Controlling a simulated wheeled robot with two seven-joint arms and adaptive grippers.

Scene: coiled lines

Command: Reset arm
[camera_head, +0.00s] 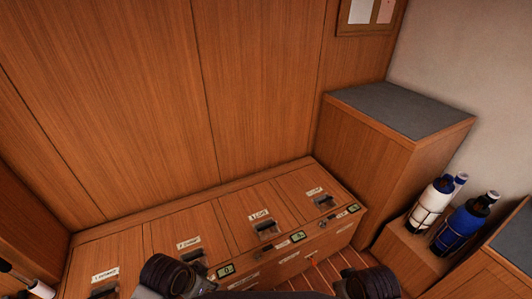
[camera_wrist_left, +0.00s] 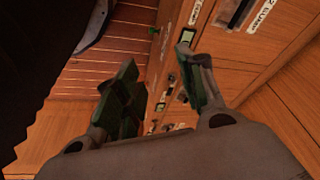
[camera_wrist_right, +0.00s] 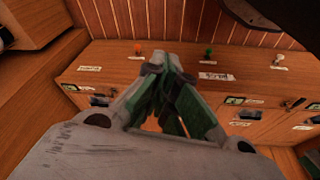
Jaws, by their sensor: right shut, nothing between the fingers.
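My left gripper (camera_wrist_left: 157,72) is open in the left wrist view, its two green-padded fingers apart with nothing between them. It points toward the front of the wooden locker bench. My right gripper (camera_wrist_right: 167,62) is shut in the right wrist view, its fingers meeting at the tips, empty. It is in front of the bench face with the small knobs. In the head view, dark round parts of my left and right arms show at the bottom edge. My right gripper's fingers cannot be made out there.
A wooden locker bench (camera_head: 232,225) with labelled, handled lids and small displays runs along the panelled wall. A grey-topped cabinet (camera_head: 400,108) stands at its right end. White bottle (camera_head: 432,205) and blue bottle (camera_head: 462,226) sit in a wooden holder at right. Slatted floor (camera_wrist_right: 185,20) lies before the bench.

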